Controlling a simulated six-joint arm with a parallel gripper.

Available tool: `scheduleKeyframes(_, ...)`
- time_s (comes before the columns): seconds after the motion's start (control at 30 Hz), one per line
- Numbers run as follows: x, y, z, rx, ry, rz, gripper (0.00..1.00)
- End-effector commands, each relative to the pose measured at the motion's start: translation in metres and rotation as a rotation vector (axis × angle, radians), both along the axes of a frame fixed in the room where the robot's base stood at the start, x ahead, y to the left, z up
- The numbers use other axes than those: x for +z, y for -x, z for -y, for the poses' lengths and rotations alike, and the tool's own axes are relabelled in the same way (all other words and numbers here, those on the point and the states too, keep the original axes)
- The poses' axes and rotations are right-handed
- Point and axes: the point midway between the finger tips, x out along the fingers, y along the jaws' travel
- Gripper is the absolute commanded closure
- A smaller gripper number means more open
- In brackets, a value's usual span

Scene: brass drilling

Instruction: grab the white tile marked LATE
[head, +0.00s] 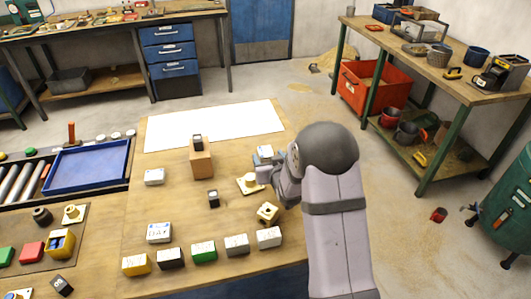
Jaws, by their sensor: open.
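Several white tiles or blocks lie on the wooden bench, and their lettering is too small to read, so I cannot tell which says LATE. One white block (154,176) lies at the left of the bench. Another white block with dark marks on top (159,232) lies nearer the front. A third white piece (265,152) lies just beyond my gripper, partly hidden by it. A fourth white block (268,237) ends the front row at the right. My gripper (263,174) is open, over the right part of the bench beside a brass piece on a pale plate (247,184).
A wooden block (200,160) with a small dark piece on top stands mid-bench. A small black block (213,199) and another brass piece (267,213) lie near it. Yellow, black, green and grey blocks fill the front row. A white sheet (213,125) lies clear behind.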

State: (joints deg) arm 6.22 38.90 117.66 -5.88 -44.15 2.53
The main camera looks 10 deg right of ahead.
Motion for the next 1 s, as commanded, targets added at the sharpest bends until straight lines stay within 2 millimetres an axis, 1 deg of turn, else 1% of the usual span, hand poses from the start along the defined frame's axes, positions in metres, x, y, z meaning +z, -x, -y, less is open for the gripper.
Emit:
scheduleKeyframes(0.2,-0.006,-0.023,0.002,0.000,0.000,0.000,0.41)
scheduleKeyframes(0.3,-0.010,-0.031,0.002,0.000,0.000,-0.001,0.41)
scheduleKeyframes(0.43,-0.013,-0.036,0.002,0.000,0.000,-0.001,0.41)
scheduleKeyframes(0.67,-0.013,-0.037,0.002,0.000,0.000,0.000,0.41)
scheduleKeyframes(0.7,-0.013,-0.037,0.002,0.000,0.000,0.000,0.45)
scheduleKeyframes(0.87,-0.013,-0.037,0.002,0.000,0.000,0.000,0.84)
scheduleKeyframes(0.9,-0.013,-0.037,0.002,0.000,0.000,0.000,0.85)
scheduleKeyframes(1.0,-0.012,-0.037,0.002,0.000,0.000,0.001,0.85)
